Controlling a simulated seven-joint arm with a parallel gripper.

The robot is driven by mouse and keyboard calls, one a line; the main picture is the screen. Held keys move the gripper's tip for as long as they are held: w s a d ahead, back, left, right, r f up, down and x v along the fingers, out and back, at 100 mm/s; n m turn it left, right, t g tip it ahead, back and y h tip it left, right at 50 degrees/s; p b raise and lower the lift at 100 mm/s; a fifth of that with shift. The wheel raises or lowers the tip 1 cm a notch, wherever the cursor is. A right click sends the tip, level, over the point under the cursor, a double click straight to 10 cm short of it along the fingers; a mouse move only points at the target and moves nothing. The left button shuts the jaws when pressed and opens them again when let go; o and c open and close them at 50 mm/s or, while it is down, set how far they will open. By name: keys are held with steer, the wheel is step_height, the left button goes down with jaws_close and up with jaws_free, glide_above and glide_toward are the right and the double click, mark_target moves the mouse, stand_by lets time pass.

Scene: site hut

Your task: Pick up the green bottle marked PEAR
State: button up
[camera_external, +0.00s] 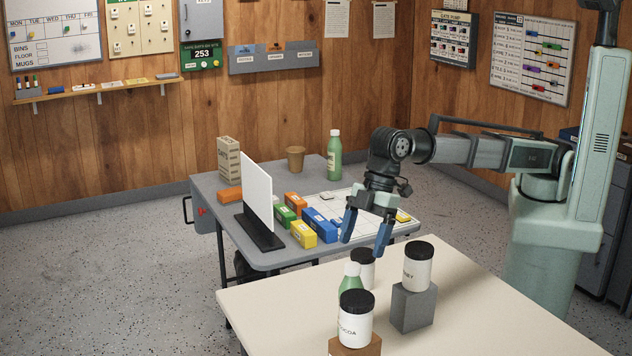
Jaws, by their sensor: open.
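Two green bottles with white caps are in view, and I cannot read PEAR on either. One bottle (334,158) stands upright at the back of the grey table, with a pale label. The other bottle (349,283) stands on the near cream table, its lower part hidden behind a white jar marked COCOA (355,327). My gripper (363,247) points down with its blue fingers apart and nothing between them. In the picture it is just above the near bottle and a black-lidded white jar (364,272); its exact height and depth are unclear.
A white jar (417,272) stands on a grey block (412,308), right of the near bottle. The COCOA jar stands on a brown block (354,347). The grey table holds a white upright panel (257,194), coloured blocks (320,225) and a brown cup (295,158). The cream table's right side is clear.

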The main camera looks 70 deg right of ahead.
mark_target(354, 264)
steer(key=shift+a+x, duration=0.15)
steer(key=shift+x, duration=2.05)
steer(key=shift+a+x, duration=0.1)
steer(key=shift+x, duration=2.1)
steer(key=shift+w+r, duration=0.15)
steer(key=shift+w, duration=0.05)
steer(key=c, duration=1.4)
